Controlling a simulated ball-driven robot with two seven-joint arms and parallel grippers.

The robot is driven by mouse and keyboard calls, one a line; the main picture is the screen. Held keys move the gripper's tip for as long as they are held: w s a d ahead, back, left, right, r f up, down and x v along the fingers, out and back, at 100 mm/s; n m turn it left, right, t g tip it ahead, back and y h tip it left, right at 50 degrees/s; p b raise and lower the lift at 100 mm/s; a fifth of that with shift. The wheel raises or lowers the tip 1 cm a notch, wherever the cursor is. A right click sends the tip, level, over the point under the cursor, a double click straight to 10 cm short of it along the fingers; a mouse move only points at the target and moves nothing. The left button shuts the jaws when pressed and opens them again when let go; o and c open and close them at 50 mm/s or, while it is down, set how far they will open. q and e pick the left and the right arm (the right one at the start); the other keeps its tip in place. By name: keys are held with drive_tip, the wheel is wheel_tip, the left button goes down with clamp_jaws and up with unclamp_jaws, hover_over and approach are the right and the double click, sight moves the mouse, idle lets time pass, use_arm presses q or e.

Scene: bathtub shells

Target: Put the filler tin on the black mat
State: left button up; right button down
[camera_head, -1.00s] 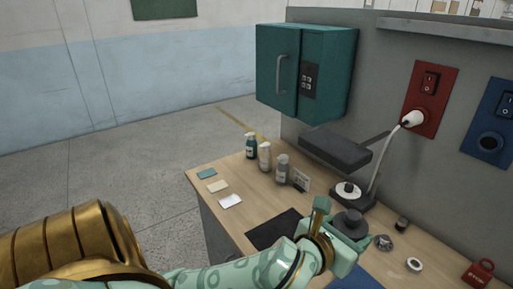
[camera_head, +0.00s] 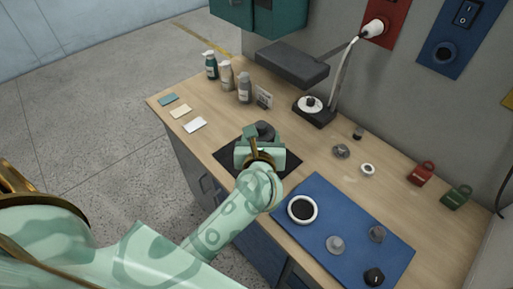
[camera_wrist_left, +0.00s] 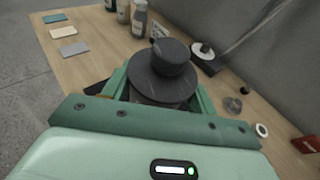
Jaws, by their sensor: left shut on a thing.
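The filler tin (camera_head: 264,129) is dark grey, round, with a wide rim and a narrower top. My left gripper (camera_head: 261,145) is shut on it, and the wrist view shows the tin (camera_wrist_left: 160,72) upright between the two fingers (camera_wrist_left: 160,95). Gripper and tin are over the black mat (camera_head: 231,159), whose far part and edges they partly hide. A dark sliver of the mat also shows in the wrist view (camera_wrist_left: 96,88). I cannot tell whether the tin's base touches the mat. My right gripper is not in view.
A blue mat (camera_head: 335,218) with a white ring (camera_head: 302,209) and several small parts lies to the right. Several bottles (camera_head: 227,75), a lamp (camera_head: 314,110) and colour cards (camera_head: 181,111) stand or lie behind and left. Padlocks (camera_head: 421,172) are at the right.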

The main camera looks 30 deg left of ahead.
use_arm(q)
drive_tip(key=w+a+f+b, duration=0.1)
drive_tip(key=f+b, duration=0.2)
drive_tip(key=w+a+f+b, duration=0.1)
drive_tip(key=w+f+b, duration=0.1)
drive_tip(key=f+b, duration=0.1)
drive_tip(key=w+a+f+b, duration=0.2)
drive_tip(key=f+b, duration=0.1)
drive_tip(key=f, duration=0.1)
drive_tip(key=shift+w, duration=0.1)
drive_tip(key=shift+r, duration=0.25)
drive_tip(key=shift+f, duration=0.15)
drive_tip(key=o, duration=1.3)
